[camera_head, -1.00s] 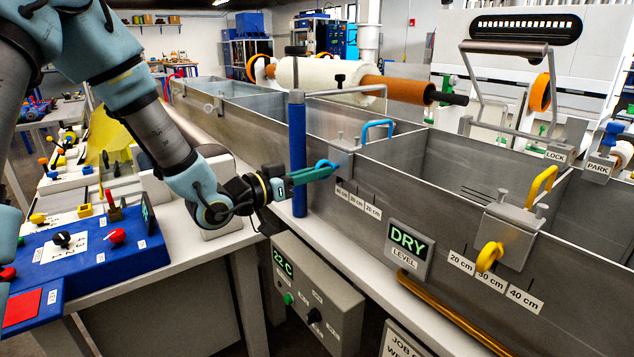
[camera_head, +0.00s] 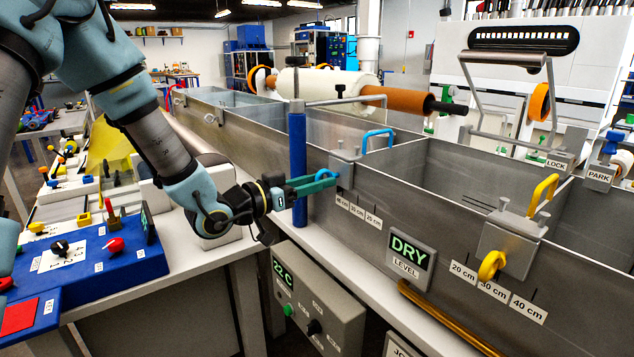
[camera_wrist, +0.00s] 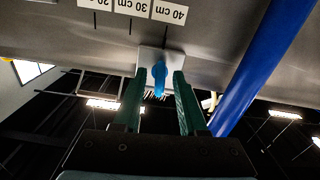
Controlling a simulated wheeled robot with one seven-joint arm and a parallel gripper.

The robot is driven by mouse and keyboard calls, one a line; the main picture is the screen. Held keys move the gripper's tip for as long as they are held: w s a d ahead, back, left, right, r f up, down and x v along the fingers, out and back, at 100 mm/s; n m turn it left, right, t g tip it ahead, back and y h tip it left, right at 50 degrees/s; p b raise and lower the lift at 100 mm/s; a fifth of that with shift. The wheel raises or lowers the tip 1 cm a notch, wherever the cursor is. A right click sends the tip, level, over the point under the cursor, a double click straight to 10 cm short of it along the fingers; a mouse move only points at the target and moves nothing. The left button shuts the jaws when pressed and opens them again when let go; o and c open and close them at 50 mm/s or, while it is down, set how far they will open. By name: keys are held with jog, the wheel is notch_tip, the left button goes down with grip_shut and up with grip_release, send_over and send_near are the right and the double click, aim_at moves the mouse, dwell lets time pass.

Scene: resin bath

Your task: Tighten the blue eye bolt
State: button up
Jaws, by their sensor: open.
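The blue eye bolt (camera_head: 325,173) sits on the front of a grey clamp block (camera_head: 345,173) on the bath wall, above the left depth labels. It also shows in the wrist view (camera_wrist: 159,76), with its ring seen nearly edge-on. My gripper (camera_head: 320,184) is at the bolt with its green fingers pointing to the wall. In the wrist view my gripper (camera_wrist: 161,88) is open, one finger on each side of the bolt, with a gap visible on both sides. The head view partly hides the bolt behind the fingers.
A blue post (camera_head: 298,165) stands close beside my gripper. A blue handle (camera_head: 377,138) rises behind the clamp block. A yellow eye bolt (camera_head: 491,266) is on another clamp to the right. A grey control box (camera_head: 318,312) is below; a blue panel (camera_head: 100,250) lies left.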

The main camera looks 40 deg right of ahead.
jog(key=shift+a, duration=0.1)
jog(key=a+b, duration=0.2)
jog(key=a, duration=0.8)
jog(key=shift+w+a, duration=0.3)
jog(key=shift+w, duration=0.05)
jog(key=w+a+f+n+t+y+p, duration=0.1)
jog(key=w+a+f+n+t+y, duration=0.1)
jog(key=w+a+t+y, duration=0.25)
jog(key=w+a+f+n+t+y+p, duration=0.1)
jog(key=w+a+f+n+t+y, duration=0.15)
jog(key=w+a, duration=0.35)
jog(key=w+a+f+n+y+p, duration=0.1)
jog(key=w+a+n+y, duration=0.15)
jog(key=a, duration=0.25)
jog(key=w+a+f+n+y, duration=0.1)
jog(key=w+a+n+y, duration=0.15)
jog(key=a, duration=0.35)
jog(key=s+a+r+n+g+y+p, duration=0.2)
jog(key=s+a+n+g+y, duration=0.2)
jog(key=s+a+n, duration=0.3)
jog(key=s+a+y, duration=0.1)
jog(key=s+a, duration=0.4)
jog(key=a, duration=0.3)
jog(key=shift+a+y, duration=0.2)
jog(key=shift+y, duration=0.2)
